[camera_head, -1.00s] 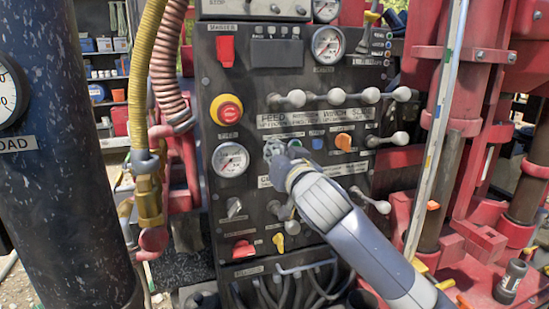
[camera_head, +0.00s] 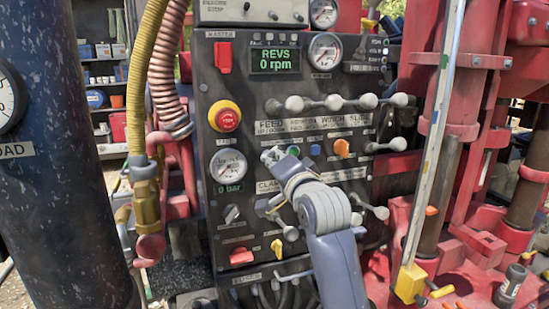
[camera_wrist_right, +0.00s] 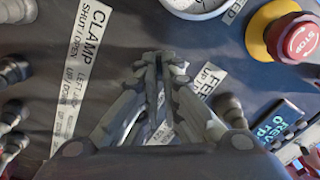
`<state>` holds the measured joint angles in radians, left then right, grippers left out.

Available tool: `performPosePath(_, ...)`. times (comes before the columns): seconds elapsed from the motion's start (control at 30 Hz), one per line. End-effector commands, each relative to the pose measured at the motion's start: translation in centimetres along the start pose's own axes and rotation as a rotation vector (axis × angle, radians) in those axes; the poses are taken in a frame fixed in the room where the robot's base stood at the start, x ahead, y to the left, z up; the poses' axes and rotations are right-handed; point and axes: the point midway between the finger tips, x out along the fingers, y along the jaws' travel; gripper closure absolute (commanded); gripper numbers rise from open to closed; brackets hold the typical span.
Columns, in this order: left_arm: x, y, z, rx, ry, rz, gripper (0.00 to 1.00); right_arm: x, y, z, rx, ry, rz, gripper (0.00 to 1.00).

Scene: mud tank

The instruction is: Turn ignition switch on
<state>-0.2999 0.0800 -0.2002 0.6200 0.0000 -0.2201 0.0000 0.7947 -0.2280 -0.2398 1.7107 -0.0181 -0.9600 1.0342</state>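The control panel (camera_head: 250,92) stands in front of me. My right gripper (camera_head: 270,155) is at its middle, left of a green button (camera_head: 293,151). In the right wrist view its fingers (camera_wrist_right: 160,62) come together at the tips, close to the panel. I cannot make out a separate ignition switch; the gripper covers that spot, so whether a switch sits between the fingertips is hidden. The panel display (camera_head: 275,60) is lit and reads "REVS 0 rpm". My left gripper is not in view.
A red emergency stop (camera_head: 228,119) and a gauge (camera_head: 228,165) lie left of the gripper. A row of ball-ended levers (camera_head: 333,102) is above it. An orange knob (camera_head: 342,148) is to the right. A yellow hose (camera_head: 140,85) hangs at left.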

Motion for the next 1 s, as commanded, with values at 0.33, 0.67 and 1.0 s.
performPosePath(0.33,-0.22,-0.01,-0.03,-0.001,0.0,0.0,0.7,0.01,0.17,0.06,0.056,-0.001,0.003,1.0)
performPosePath(0.67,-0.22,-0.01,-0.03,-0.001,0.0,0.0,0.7,0.02,0.19,0.05,0.057,-0.001,0.003,0.93)
performPosePath(1.0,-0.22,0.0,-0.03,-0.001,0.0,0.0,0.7,0.01,0.09,0.01,0.055,0.0,0.001,0.75)
